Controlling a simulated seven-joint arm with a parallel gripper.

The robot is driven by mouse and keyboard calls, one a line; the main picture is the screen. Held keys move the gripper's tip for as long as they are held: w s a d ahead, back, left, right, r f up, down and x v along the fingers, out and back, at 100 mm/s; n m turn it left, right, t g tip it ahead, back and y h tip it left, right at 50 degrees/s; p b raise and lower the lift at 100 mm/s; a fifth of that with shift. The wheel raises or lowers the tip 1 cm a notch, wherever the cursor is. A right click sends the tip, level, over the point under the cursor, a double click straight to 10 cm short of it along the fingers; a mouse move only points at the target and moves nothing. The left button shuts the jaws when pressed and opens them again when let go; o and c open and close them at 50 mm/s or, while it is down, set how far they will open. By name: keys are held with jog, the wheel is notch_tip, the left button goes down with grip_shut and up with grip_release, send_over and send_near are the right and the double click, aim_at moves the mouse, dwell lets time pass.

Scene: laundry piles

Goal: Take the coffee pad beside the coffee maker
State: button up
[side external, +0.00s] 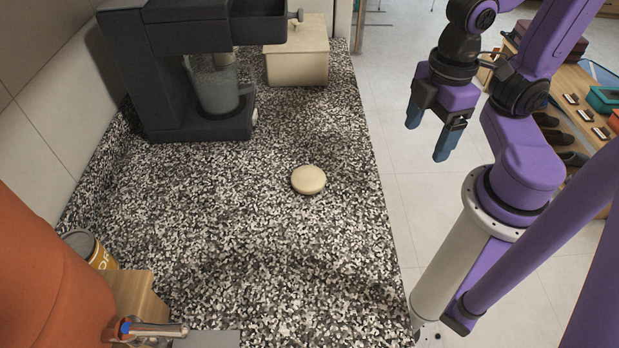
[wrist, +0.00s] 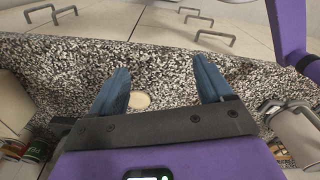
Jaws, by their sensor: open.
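The coffee pad (side external: 308,180) is a small, round, cream disc lying flat on the speckled counter (side external: 250,240). The dark coffee maker (side external: 160,70), with a glass jug in it, stands behind and to the left of the pad. My gripper (side external: 430,135) is open and empty, to the right of the counter edge in the side view and apart from the pad. In the wrist view the pad (wrist: 139,100) shows between the blue fingers of my gripper (wrist: 163,85), nearer the left finger and partly cut off by the gripper body.
A cream lidded box (side external: 297,62) stands at the back, right of the coffee maker. At the front left are a large orange object (side external: 50,270), a can (side external: 88,248) and a wooden block (side external: 135,298). The counter around the pad is clear.

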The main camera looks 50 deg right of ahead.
jog(key=shift+o, duration=1.2)
jog(key=m+g+y, duration=0.1)
jog(key=m+y, duration=1.2)
jog(key=m, duration=1.7)
send_near(310, 175)
jog(key=x, duration=0.3)
jog(key=shift+w+a+f, duration=0.1)
jog(key=shift+w+f, duration=0.15)
jog(key=shift+w, duration=0.1)
jog(key=shift+s+x, duration=0.15)
jog(key=shift+x, duration=1.2)
jog(key=shift+s+x, duration=0.15)
jog(key=shift+x, duration=1.2)
jog(key=shift+r, duration=0.2)
jog(key=c, duration=1.1)
